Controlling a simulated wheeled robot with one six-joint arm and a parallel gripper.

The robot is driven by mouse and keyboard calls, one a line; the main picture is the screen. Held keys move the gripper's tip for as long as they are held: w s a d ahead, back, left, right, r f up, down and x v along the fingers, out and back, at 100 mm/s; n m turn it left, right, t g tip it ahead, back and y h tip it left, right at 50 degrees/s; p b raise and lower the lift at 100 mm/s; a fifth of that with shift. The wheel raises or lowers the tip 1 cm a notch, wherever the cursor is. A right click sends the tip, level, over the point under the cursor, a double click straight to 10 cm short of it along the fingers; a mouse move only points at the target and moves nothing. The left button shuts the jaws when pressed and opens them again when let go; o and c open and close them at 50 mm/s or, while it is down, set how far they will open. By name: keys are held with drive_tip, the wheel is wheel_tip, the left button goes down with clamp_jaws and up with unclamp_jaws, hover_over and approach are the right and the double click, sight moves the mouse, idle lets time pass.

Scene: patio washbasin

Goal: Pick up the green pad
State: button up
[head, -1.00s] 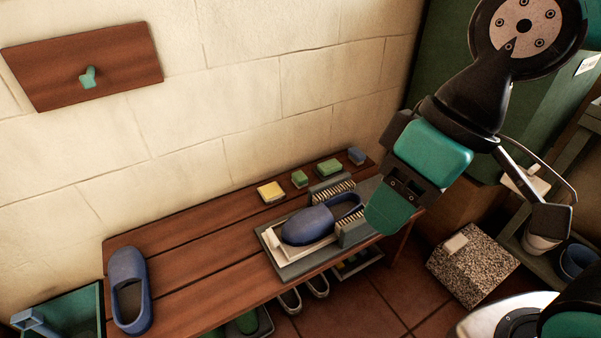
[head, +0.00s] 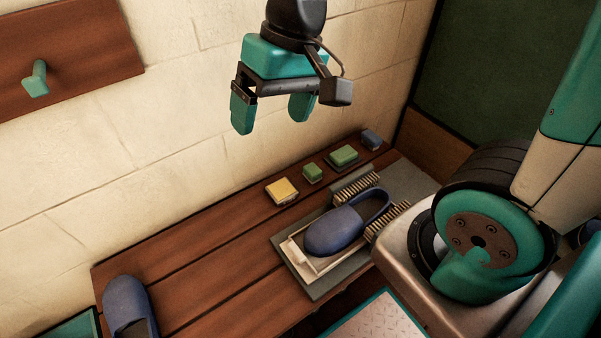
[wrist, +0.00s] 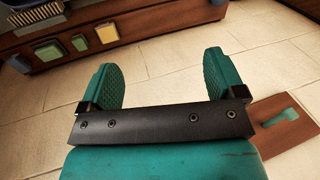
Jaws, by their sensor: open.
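Two green pads lie on the wooden bench near the wall: a larger one (head: 343,156) and a smaller one (head: 312,172). The wrist view also shows the larger green pad (wrist: 48,50) and the smaller one (wrist: 80,42) at upper left. I cannot tell which one the task means. My gripper (head: 272,112) is open and empty, in the air above and to the left of the pads, apart from them. In the wrist view, my gripper (wrist: 160,62) has its two teal fingers spread with nothing between them.
A yellow pad (head: 282,191) and a blue block (head: 371,139) flank the green pads. In front, a tray (head: 293,254) holds a blue clog (head: 334,232) between brushes. Another clog (head: 127,304) is at the bench's left end. A peg (head: 36,78) juts from the wall board.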

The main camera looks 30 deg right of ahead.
drive_tip(key=w+d+f+m+h+b, duration=0.1)
drive_tip(key=w+d+f+m+b, duration=0.2)
drive_tip(key=w+d+f+m, duration=0.65)
drive_tip(key=m+h+b, duration=0.2)
drive_tip(key=m+b, duration=0.5)
drive_tip(key=m, duration=0.2)
hover_over(313, 169)
drive_tip(key=shift+g, duration=0.3)
drive_tip(key=f, duration=2.7)
drive_tip(key=shift+d, duration=0.25)
drive_tip(key=shift+w+a+f+b, duration=0.15)
drive_tip(key=shift+f+b, duration=0.6)
drive_tip(key=shift+f, duration=0.8)
drive_tip(key=shift+s+a+f+b, duration=0.1)
drive_tip(key=shift+f+b, duration=0.6)
drive_tip(key=shift+f, duration=0.85)
drive_tip(key=shift+r, duration=0.1)
drive_tip(key=shift+c, duration=0.2)
drive_tip(key=c, duration=1)
